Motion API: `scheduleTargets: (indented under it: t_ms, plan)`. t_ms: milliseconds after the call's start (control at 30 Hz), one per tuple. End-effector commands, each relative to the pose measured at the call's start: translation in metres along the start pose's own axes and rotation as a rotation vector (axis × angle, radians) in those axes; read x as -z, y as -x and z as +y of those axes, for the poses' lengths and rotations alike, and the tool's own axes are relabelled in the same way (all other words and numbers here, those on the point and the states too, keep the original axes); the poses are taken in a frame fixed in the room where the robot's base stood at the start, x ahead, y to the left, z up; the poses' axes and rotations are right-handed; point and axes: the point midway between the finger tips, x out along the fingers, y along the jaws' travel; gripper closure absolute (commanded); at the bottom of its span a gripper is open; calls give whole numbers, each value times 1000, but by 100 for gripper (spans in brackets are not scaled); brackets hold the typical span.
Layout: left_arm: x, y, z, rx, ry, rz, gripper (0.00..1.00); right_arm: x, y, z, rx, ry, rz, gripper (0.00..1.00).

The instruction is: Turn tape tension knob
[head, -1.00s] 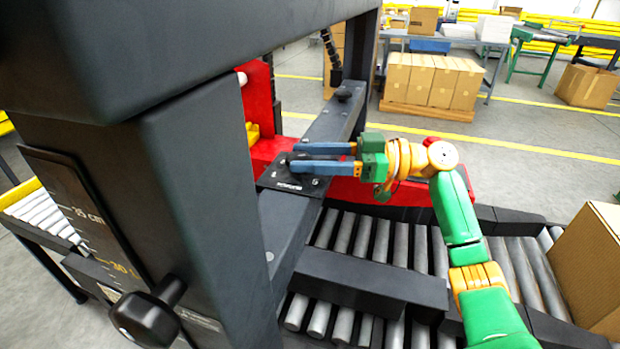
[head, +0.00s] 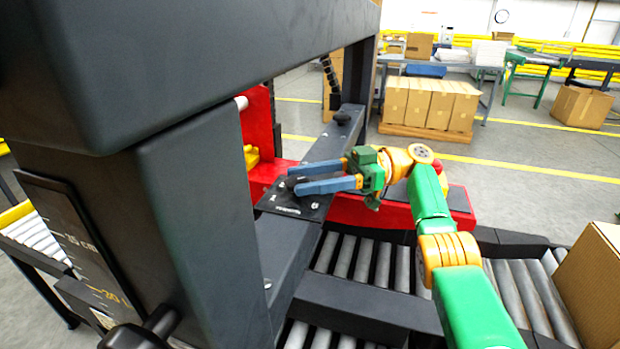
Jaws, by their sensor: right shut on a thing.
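The tape tension knob (head: 292,181) is a small dark knob on a black plate (head: 312,208) with white markings, fixed on the grey crossbeam of the machine. My right gripper (head: 296,180) has its two blue fingers around the knob, shut on it, and they hide part of it. The green and yellow right arm reaches in from the lower right. The gripper is tilted, with its fingers pointing left. My left gripper is not in view.
A thick grey post (head: 205,220) and top beam stand close on the left. A large black knob (head: 140,335) is at the bottom left. Rollers (head: 365,258) lie below, with a cardboard box (head: 592,285) at right.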

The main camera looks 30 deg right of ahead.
Motion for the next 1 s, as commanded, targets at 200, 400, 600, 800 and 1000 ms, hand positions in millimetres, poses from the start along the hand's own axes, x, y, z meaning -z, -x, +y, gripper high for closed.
scheduleTargets:
  t_ms: [200,400,600,800,1000]
  plan:
    - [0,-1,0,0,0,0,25,-5,-1,-1,7,-9,-11,100]
    - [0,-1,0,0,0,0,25,-4,-1,-1,6,-7,-9,16]
    - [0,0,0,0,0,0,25,-2,0,0,3,-5,-6,16]
    - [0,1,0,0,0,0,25,16,-1,0,5,1,-4,16]
    - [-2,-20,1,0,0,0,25,41,-6,-18,6,3,-10,16]
